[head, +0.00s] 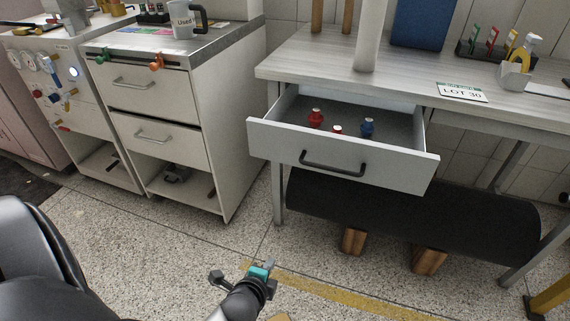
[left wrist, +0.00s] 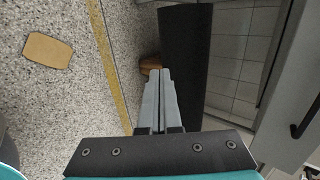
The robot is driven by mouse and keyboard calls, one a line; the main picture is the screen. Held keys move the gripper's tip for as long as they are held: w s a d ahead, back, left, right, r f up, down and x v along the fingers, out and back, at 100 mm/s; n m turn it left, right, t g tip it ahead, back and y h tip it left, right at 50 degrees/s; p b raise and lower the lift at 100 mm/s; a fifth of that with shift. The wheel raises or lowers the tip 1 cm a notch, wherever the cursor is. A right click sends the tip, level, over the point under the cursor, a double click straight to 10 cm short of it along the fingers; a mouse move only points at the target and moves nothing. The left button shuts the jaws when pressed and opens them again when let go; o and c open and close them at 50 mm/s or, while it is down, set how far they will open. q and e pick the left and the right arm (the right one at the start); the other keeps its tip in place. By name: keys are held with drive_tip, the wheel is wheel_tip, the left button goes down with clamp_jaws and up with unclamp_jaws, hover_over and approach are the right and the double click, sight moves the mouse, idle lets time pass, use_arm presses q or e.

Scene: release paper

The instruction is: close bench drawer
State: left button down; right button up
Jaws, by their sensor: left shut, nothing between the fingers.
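The bench drawer (head: 270,137) is pulled out from under the grey-topped bench (head: 310,62). Its pale front carries a dark bar handle (head: 333,168). Two red items and a blue one sit inside it. My left gripper (head: 262,270) is low over the floor, in front of and below the drawer, left of the handle and apart from it. In the left wrist view its fingers (left wrist: 160,75) are together and empty. The handle also shows at the right edge there (left wrist: 305,120). My right gripper is not in view.
A black roll (head: 400,215) lies on wooden blocks (head: 428,260) below the drawer. A white cabinet (head: 155,140) stands left of the bench. A yellow stripe (head: 340,295) crosses the floor. The floor between cabinet and bench is clear.

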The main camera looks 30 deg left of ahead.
sight(290, 149)
use_arm(q)
drive_tip(key=w+a+r+m+t+b, duration=0.1)
drive_tip(key=w+a+r+m+t, duration=0.2)
drive_tip(key=r+m, duration=0.6)
drive_tip(key=w+a+r+m+t+b, duration=0.15)
drive_tip(key=r+m+t, duration=0.35)
drive_tip(key=r+m, duration=0.5)
drive_tip(key=shift+y, duration=0.6)
drive_tip(key=x, duration=0.4)
drive_tip(key=b+x, duration=0.1)
drive_tip(key=x, duration=0.3)
drive_tip(key=f+b+x, duration=0.1)
drive_tip(key=x, duration=0.3)
drive_tip(key=shift+w+d, duration=0.25)
drive_tip(key=shift+w, duration=0.2)
drive_tip(key=shift+w+a+n+b, duration=0.25)
drive_tip(key=shift+w+b, duration=0.2)
drive_tip(key=shift+w, duration=0.45)
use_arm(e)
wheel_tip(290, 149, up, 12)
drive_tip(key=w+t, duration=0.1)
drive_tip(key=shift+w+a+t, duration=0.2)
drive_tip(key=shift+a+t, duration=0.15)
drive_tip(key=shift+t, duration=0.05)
